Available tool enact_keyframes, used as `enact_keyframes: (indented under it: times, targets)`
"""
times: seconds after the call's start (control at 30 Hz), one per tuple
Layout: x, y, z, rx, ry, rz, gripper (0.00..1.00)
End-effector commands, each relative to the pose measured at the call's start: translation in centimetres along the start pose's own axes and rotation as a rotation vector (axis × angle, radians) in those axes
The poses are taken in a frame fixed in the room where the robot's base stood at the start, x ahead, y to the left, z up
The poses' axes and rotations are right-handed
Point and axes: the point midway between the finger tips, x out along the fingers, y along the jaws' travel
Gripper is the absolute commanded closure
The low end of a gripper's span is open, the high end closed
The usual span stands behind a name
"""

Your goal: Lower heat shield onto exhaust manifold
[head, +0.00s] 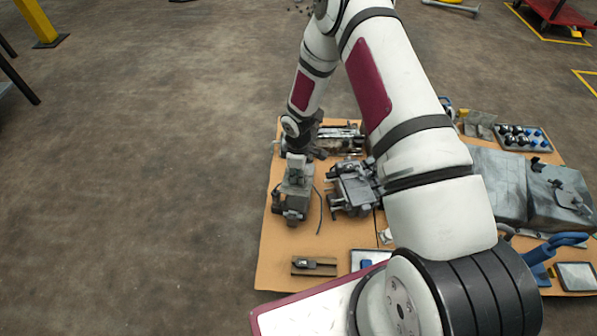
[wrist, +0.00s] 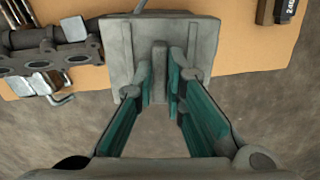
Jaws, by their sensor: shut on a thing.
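My gripper (wrist: 162,88) has its teal-padded fingers shut on an upright rib of a grey plate, which looks like the heat shield (wrist: 118,50). A dark grey part with round ports, likely the exhaust manifold (wrist: 42,68), lies left of the plate in the wrist view. The plate's underside is hidden.
Another machine part (head: 352,190) stands right of the plate on the tan board (head: 283,272). A small dark block (head: 314,266) lies near the front. A tray of balls (head: 523,137) and grey boxy parts (head: 560,203) are at the right. Floor left of the board is clear.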

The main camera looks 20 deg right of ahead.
Motion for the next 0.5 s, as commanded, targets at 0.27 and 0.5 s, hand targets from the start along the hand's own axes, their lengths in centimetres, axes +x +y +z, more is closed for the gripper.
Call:
enact_keyframes:
  times: [0.27,0.5]
  targets:
    - [2.4,0.0,0.0,0.001,0.0,0.0,1.0]
    - [4.4,0.0,0.0,0.001,0.0,0.0,1.0]
